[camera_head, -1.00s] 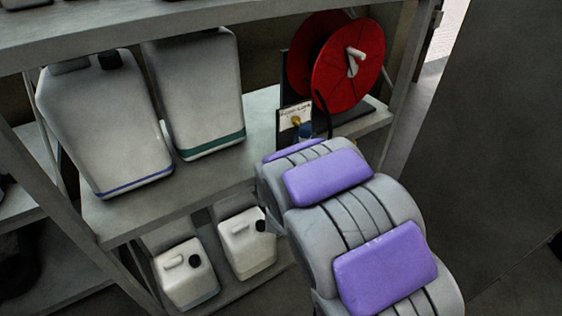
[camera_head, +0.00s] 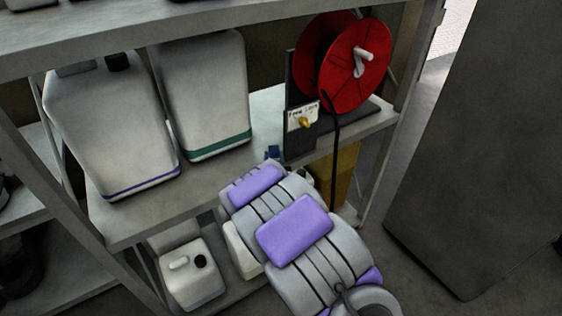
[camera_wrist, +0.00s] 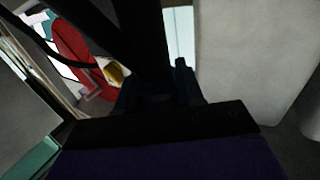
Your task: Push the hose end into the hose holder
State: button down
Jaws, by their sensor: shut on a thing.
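The hose holder, a dark upright post (camera_head: 294,105) with a white label and a brass fitting (camera_head: 305,122), stands on the shelf beside the red hose reel. The brass fitting also shows in the wrist view (camera_wrist: 116,73), left of the jaws. My gripper (camera_head: 273,153) is small and mostly hidden behind my arm, left of and below the fitting. In the wrist view my gripper (camera_wrist: 155,92) is shut on a thick black piece, seemingly the hose end (camera_wrist: 142,45), apart from the fitting. The black hose (camera_head: 334,150) hangs from the reel and passes behind my arm.
The red reel (camera_head: 362,65) stands right of the post. Large grey canisters (camera_head: 110,130) (camera_head: 203,95) fill the shelf to the left. A smaller canister (camera_head: 190,273) sits on the lower shelf. A yellow container (camera_head: 345,172) is below the reel. A dark cabinet (camera_head: 480,150) stands at right.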

jog(key=shift+w+a+f, duration=0.2)
jog(key=shift+w+f, duration=0.25)
jog(key=shift+w, duration=0.15)
jog(key=shift+w+a+f, duration=0.15)
jog(key=shift+w+f, duration=0.3)
jog(key=shift+w, duration=0.15)
jog(key=shift+a, duration=0.25)
jog(key=shift+d, duration=0.25)
jog(key=shift+a+f+b, duration=0.15)
jog(key=shift+f+b, duration=0.15)
jog(key=shift+f, duration=0.15)
jog(key=shift+f+b, duration=0.4)
jog(key=shift+f, duration=0.9)
jog(key=shift+f, duration=0.7)
jog(key=shift+f+b, duration=0.55)
jog(key=shift+f, duration=1.1)
